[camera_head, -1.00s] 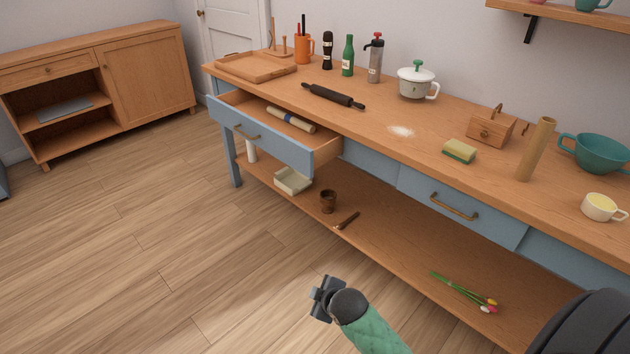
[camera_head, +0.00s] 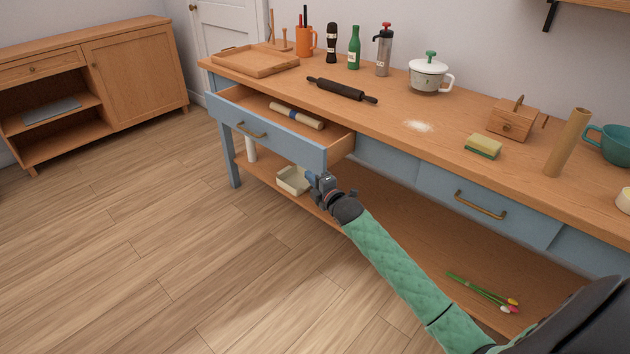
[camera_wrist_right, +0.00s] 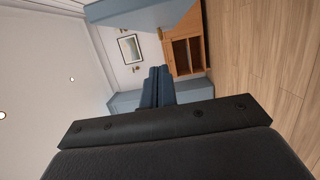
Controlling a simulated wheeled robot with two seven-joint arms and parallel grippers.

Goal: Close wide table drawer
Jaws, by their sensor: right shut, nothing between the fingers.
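The wide table drawer (camera_head: 283,144) at the left of the blue table is pulled out, with its blue front and brass handle (camera_head: 250,133) facing the room. A pale roll with a blue band (camera_head: 296,116) lies in it. My right gripper (camera_head: 312,180) is shut and empty, just below the right end of the drawer front; I cannot tell whether they touch. In the right wrist view its dark fingers (camera_wrist_right: 157,87) are together, with a blue panel above them. My left gripper is not in view.
A second drawer (camera_head: 485,203) in the table is shut. The tabletop holds a black rolling pin (camera_head: 341,89), a pot (camera_head: 428,75) and a sponge (camera_head: 483,146). A pale dish (camera_head: 293,181) and flowers (camera_head: 485,292) lie on the lower shelf. The floor at the left is clear.

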